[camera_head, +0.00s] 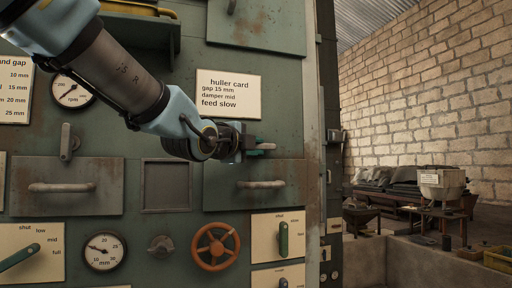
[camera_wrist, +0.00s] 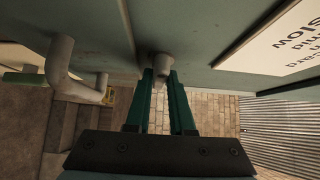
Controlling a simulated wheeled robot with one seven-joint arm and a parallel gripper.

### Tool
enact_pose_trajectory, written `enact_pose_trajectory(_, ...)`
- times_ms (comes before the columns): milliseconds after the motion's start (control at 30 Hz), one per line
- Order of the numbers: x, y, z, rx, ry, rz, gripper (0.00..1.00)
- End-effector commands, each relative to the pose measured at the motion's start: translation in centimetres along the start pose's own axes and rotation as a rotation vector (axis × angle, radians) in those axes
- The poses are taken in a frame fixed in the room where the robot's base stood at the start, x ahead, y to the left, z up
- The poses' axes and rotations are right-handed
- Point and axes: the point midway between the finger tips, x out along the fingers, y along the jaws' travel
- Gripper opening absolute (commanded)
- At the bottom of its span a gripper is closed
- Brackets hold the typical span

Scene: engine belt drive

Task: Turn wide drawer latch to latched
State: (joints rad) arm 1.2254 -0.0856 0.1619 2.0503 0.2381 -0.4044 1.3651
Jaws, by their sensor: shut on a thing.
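The latch above the right-hand drawer is mostly hidden by my gripper in the head view. A small pale end of it (camera_head: 267,146) shows at the fingertips. In the wrist view, the grey latch (camera_wrist: 161,62) stands out from the green panel, between the tips of my green fingers. My gripper (camera_head: 256,146) is shut on this latch; it also shows in the wrist view (camera_wrist: 161,84). Below it is the right-hand drawer (camera_head: 222,190) with a pale bar handle (camera_head: 262,184). I cannot tell the latch's exact angle.
A second latch (camera_head: 67,142) hangs above the left drawer (camera_head: 100,202). The huller card (camera_head: 228,94) is just above my gripper. A red handwheel (camera_head: 215,246) and a green lever (camera_head: 283,239) sit below the right drawer.

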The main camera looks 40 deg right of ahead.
Motion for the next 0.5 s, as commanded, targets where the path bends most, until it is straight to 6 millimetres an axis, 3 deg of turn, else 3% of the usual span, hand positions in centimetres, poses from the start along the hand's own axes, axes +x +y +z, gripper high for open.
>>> enact_pose_trajectory(500, -0.01, 0.89, 0.07, -0.045, -0.001, -0.046, 0.0)
